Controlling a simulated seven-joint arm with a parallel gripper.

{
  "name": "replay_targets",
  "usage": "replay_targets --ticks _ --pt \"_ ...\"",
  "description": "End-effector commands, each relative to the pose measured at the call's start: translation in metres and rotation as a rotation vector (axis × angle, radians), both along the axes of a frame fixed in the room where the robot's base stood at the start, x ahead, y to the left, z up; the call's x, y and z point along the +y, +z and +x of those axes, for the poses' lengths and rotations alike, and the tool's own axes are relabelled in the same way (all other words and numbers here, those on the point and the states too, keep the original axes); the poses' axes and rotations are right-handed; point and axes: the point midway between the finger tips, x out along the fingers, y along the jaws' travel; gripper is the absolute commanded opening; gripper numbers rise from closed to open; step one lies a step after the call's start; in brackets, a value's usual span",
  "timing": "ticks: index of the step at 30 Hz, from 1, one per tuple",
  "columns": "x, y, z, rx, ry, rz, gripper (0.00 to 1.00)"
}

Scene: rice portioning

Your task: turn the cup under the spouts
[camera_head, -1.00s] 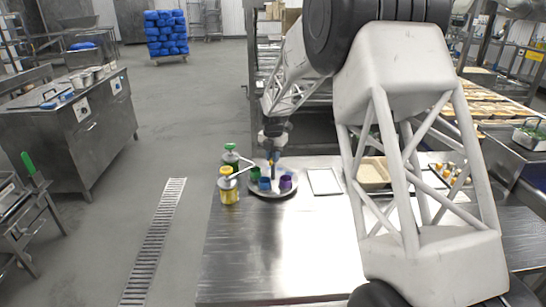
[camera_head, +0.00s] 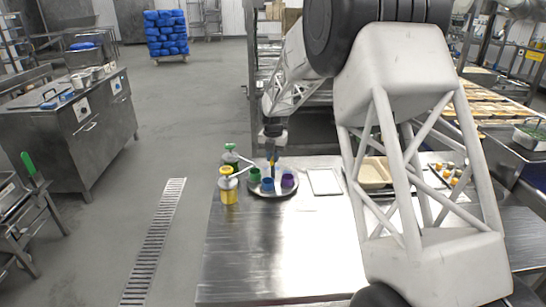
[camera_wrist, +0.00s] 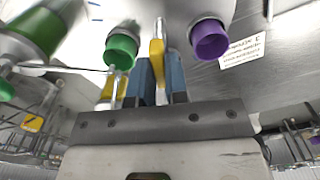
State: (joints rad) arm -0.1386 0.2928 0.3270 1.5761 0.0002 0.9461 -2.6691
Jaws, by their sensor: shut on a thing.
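A round metal turntable (camera_head: 283,194) stands at the back left of the steel table. It bears a green cup (camera_head: 254,175) at left, a blue cup (camera_head: 267,185) in front and a purple cup (camera_head: 288,180) at right. The green cup (camera_wrist: 121,48) and purple cup (camera_wrist: 210,39) also show in the wrist view. My gripper (camera_head: 274,163) is over the turntable's back part. Its blue fingers (camera_wrist: 160,72) are shut on a slim yellow post (camera_wrist: 156,52). The post's base is hidden. A yellow pump bottle (camera_head: 228,191) and a green-topped pump bottle (camera_head: 231,158) stand at left, their spouts reaching toward the turntable.
A beige tray (camera_head: 373,172) and a dark tray with small yellow items (camera_head: 450,175) are further right, partly behind my arm. The front of the steel table (camera_head: 255,255) is clear.

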Motion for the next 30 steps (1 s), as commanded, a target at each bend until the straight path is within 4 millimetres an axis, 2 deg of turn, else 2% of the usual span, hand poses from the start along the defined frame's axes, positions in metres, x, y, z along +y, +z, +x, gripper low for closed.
replay_targets --ticks 1,2,6,20,30 --pt "0.001 0.002 0.000 -0.002 0.002 0.000 0.00" --pt "0.001 0.002 0.000 -0.002 0.002 0.000 0.17" --pt "0.000 0.001 0.000 -0.002 0.001 0.000 0.39" --pt "0.000 0.006 0.000 -0.001 0.000 0.000 0.39" --pt "0.000 0.043 0.000 -0.003 0.000 0.000 0.39"
